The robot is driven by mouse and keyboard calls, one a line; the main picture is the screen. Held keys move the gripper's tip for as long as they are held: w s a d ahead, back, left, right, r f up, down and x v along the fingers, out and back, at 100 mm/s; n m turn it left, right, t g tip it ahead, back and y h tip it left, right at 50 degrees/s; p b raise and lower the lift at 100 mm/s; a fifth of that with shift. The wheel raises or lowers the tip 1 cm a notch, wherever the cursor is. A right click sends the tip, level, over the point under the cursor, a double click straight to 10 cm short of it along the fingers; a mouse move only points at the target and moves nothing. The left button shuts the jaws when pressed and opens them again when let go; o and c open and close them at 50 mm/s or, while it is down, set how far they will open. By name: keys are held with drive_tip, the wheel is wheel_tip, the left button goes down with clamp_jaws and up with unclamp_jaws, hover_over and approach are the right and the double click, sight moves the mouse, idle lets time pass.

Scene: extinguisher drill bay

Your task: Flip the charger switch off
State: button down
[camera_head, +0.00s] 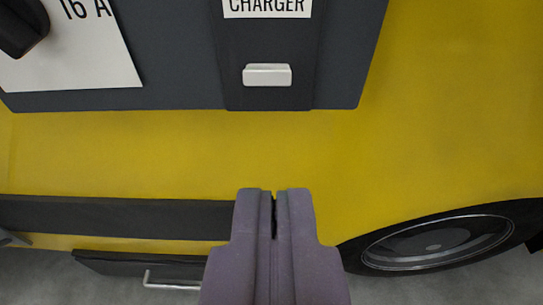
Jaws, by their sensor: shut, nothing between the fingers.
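The charger switch (267,75) is a small white rocker or lever on a dark grey panel, at the top middle of the head camera view. A white label reading CHARGER (267,7) sits just above it, cut by the top edge. My gripper (273,195) is purple-grey, with its two fingers closed together and nothing between them. Its tips show below the switch in the picture, apart from it and in front of the yellow body. Whether the switch is on or off cannot be told from this view.
The dark panel (180,97) is mounted on a yellow vehicle-like body (440,120). A 16 A plate (85,60) with a black knob (22,25) is at the upper left. A black wheel (440,243) is at the lower right. A dark box with a metal handle (170,284) is at the lower left.

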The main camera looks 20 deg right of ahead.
sight(276, 101)
drive_tip(key=b+x, duration=0.3)
drive_tip(key=x, duration=0.9)
drive_tip(key=shift+w+f, duration=0.15)
drive_tip(key=shift+f, duration=0.05)
drive_tip(key=shift+w+d+f, duration=0.1)
drive_tip(key=shift+w+d, duration=0.05)
drive_tip(key=shift+w, duration=0.35)
drive_tip(key=shift+w+d+f+t+b, duration=0.15)
drive_tip(key=shift+f+t+b, duration=0.3)
drive_tip(key=shift+b, duration=0.75)
drive_tip(key=shift+t+h+b, duration=0.25)
drive_tip(key=shift+h+b, duration=0.05)
drive_tip(key=shift+b, duration=0.2)
